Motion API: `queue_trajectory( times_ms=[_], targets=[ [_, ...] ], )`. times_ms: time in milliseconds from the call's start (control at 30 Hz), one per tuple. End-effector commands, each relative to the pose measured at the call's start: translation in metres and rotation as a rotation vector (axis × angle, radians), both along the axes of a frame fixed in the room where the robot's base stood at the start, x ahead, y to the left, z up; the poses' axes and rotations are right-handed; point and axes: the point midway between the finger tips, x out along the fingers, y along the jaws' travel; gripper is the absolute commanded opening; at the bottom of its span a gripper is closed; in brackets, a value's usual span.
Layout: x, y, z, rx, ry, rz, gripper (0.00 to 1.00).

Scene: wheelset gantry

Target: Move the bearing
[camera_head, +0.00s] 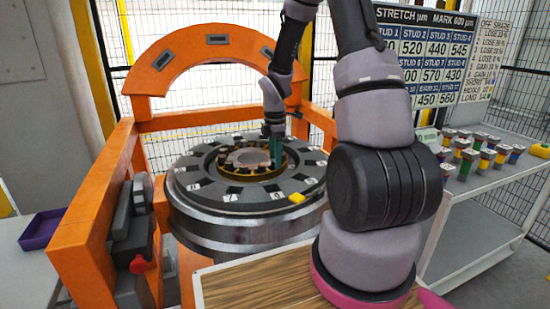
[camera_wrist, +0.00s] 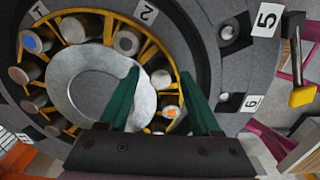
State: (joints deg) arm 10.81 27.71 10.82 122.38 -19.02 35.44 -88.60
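The bearing (camera_head: 240,168) is a yellow cage with several grey rollers, set in the middle of a round dark turntable-like ring (camera_head: 190,190) with numbered labels. In the wrist view the cage (camera_wrist: 75,30) surrounds a shiny silver disc (camera_wrist: 85,75). One roller (camera_wrist: 171,112) has an orange mark and another (camera_wrist: 32,40) has a blue one. My gripper (camera_wrist: 160,75) has two green fingers spread apart over the right part of the cage, with nothing clearly held between them. In the head view my gripper (camera_head: 275,155) points down at the cage's right side; contact cannot be told.
An orange gantry frame (camera_head: 130,140) arches behind and left of the ring. A yellow-and-black piece (camera_head: 297,198) is at the ring's front right edge. A white cart (camera_head: 490,190) with several coloured parts stands right. A purple tray (camera_head: 41,229) lies left. A wooden board (camera_head: 260,280) is in front.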

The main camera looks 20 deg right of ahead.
Motion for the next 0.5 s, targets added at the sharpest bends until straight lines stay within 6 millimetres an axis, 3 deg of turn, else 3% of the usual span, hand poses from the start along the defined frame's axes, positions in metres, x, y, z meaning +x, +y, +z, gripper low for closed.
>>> queue_trajectory(
  times_ms=[267,500],
  targets=[
    [0.000,0.000,0.004,0.000,0.000,0.000,0.65],
    [0.001,0.000,0.045,0.000,-0.004,-0.002,0.65]
  ],
)
